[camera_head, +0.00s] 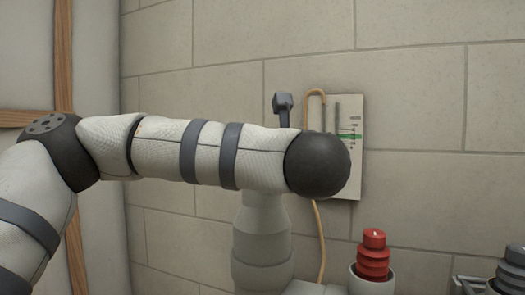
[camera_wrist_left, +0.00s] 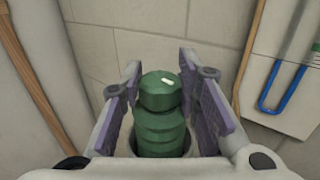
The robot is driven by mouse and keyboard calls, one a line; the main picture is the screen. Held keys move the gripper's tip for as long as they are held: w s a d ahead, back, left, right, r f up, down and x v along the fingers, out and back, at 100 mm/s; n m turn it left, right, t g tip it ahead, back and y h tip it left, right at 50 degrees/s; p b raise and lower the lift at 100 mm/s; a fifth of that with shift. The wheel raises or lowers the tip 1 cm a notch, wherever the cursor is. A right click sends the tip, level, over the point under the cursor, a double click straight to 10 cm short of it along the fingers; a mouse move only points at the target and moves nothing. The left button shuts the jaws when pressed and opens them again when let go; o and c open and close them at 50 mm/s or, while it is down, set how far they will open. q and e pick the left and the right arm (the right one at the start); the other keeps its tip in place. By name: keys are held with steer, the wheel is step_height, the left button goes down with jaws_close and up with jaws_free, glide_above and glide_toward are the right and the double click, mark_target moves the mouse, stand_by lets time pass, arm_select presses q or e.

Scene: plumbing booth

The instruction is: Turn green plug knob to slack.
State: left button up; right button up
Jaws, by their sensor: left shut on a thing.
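The green plug knob (camera_wrist_left: 165,95) is a stack of ribbed green discs with a short white mark on its top. It sits upright in the mouth of a grey pipe (camera_wrist_left: 198,141) in the left wrist view. My left gripper (camera_wrist_left: 160,66) has its two purple-padded fingers on either side of the knob and is shut on it. In the head view my left arm crosses from the left and hides the green knob and the left gripper. My right gripper is in neither view.
A red ribbed plug (camera_head: 373,258) sits in a pipe right of my arm, with a black plug (camera_head: 512,268) at the right edge. A gauge board (camera_head: 349,179) with a U-tube hangs on the wall. A yellow hose (camera_head: 321,240) runs down from it.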

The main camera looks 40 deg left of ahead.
arm_select(q)
steer(key=shift+f+n+g+y+b, duration=0.15)
steer(key=shift+n+g+y+b, duration=0.15)
steer(key=shift+n+g+y, duration=0.45)
steer(key=shift+g, duration=0.45)
steer(key=o, duration=1.2)
steer(key=shift+c, duration=0.2)
steer(key=shift+r, duration=0.2)
step_height(320, 180, up, 10)
steer(key=shift+f, duration=0.1)
